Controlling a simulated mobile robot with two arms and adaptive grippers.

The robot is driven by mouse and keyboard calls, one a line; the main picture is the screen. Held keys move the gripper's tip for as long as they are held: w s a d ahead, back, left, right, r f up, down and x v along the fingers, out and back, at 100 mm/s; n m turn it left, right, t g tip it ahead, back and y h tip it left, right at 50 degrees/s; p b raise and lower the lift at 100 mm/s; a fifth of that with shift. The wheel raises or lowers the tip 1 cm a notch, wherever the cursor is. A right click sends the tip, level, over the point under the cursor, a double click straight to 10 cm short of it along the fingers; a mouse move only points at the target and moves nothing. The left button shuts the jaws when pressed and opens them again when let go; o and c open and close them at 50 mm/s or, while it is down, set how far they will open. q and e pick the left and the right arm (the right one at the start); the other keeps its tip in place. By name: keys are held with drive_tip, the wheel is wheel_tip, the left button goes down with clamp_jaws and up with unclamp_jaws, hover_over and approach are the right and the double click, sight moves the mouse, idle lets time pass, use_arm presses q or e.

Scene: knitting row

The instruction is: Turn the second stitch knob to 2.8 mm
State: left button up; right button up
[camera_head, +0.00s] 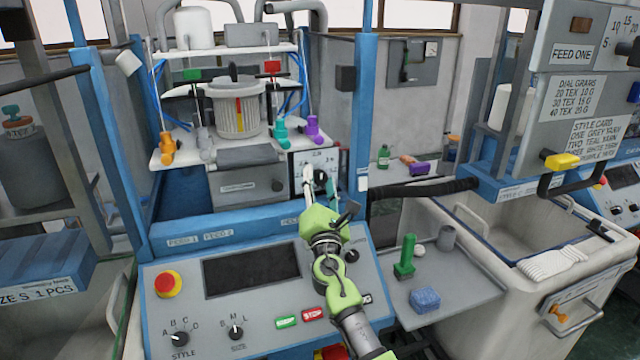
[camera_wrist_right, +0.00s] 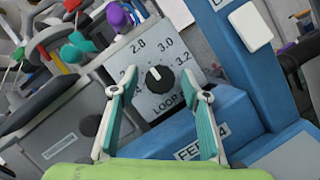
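In the right wrist view a black round knob (camera_wrist_right: 160,80) sits on a pale dial plate (camera_wrist_right: 178,53) marked 2.8, 3.0, 3.2 and LOOP. Its white mark points up-left, roughly toward 2.8. My right gripper (camera_wrist_right: 158,72) is open, with one finger on each side of the knob; I see gaps between fingers and knob, and cannot tell the depth. In the head view my right gripper (camera_head: 318,178) is at the dial plate (camera_head: 301,157) on the blue machine and partly hides the knob. My left gripper is not in view.
Purple (camera_head: 312,126) and teal (camera_head: 281,131) pegs stand just above the dial plate. A blue post (camera_head: 365,100) rises to its right. The control panel below has a red button (camera_head: 168,284) and a dark screen (camera_head: 252,272). A grey side shelf (camera_head: 455,290) holds a green part and a blue block.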

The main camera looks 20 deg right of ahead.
drive_tip(key=v, duration=1.2)
drive_tip(key=shift+f, duration=0.1)
